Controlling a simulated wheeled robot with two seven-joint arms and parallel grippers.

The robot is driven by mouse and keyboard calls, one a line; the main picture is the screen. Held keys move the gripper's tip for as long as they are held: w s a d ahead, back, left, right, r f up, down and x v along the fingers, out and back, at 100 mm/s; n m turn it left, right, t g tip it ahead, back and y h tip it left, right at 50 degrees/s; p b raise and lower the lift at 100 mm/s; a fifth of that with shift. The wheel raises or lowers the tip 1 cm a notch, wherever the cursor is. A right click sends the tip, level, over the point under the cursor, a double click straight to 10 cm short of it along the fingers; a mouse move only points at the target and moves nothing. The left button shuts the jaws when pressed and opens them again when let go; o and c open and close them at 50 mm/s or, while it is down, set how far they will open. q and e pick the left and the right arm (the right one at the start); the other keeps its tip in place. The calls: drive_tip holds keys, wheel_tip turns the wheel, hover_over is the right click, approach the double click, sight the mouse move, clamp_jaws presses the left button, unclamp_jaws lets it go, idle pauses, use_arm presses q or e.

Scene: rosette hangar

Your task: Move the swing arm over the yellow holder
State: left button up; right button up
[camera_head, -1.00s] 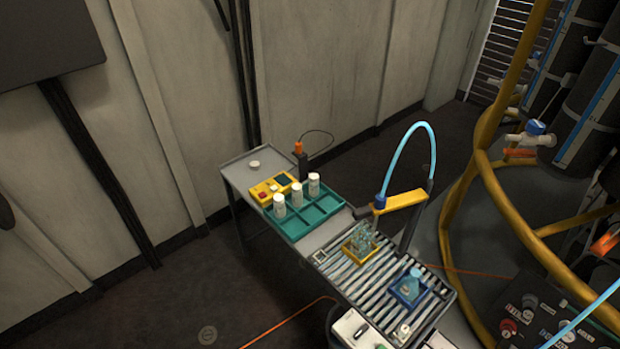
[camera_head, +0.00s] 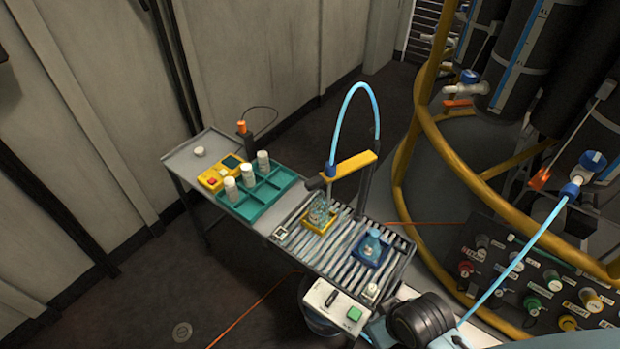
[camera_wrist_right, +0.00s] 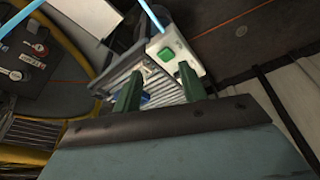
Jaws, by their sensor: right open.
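The yellow swing arm (camera_head: 357,165) stands on a dark post at the right side of the roller table, with a light-blue hose looping up from it. Its nozzle end points left and appears above the yellow holder (camera_head: 306,226) in the picture; I cannot tell the exact alignment. The yellow holder holds clear glassware (camera_head: 319,211). A blue holder (camera_head: 369,260) with a bluish flask (camera_head: 374,243) sits nearer on the rollers. My right gripper (camera_wrist_right: 160,88) is open and empty in the right wrist view, its green fingers apart. My left gripper is not in view.
A teal tray (camera_head: 262,201) with white bottles and a yellow button box (camera_head: 217,176) stand on the table's far end. A white control box with a green button (camera_head: 336,306) is at the near end. A yellow pipe frame (camera_head: 436,140) and valve panel (camera_head: 530,285) stand to the right.

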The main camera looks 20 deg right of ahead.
wheel_tip(320, 180, up, 6)
drive_tip(key=w+a+f+n+t, duration=0.1)
drive_tip(key=w+n, duration=0.1)
drive_tip(key=n+t+y, duration=0.5)
drive_tip(key=n+t, duration=0.8)
drive_tip(key=n, duration=0.4)
approach(317, 186)
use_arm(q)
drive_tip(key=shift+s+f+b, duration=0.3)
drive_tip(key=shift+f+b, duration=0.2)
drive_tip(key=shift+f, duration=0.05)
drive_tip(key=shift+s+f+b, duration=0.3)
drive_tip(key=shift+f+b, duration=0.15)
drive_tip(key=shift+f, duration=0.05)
use_arm(e)
drive_tip(key=x, duration=1.3)
clamp_jaws()
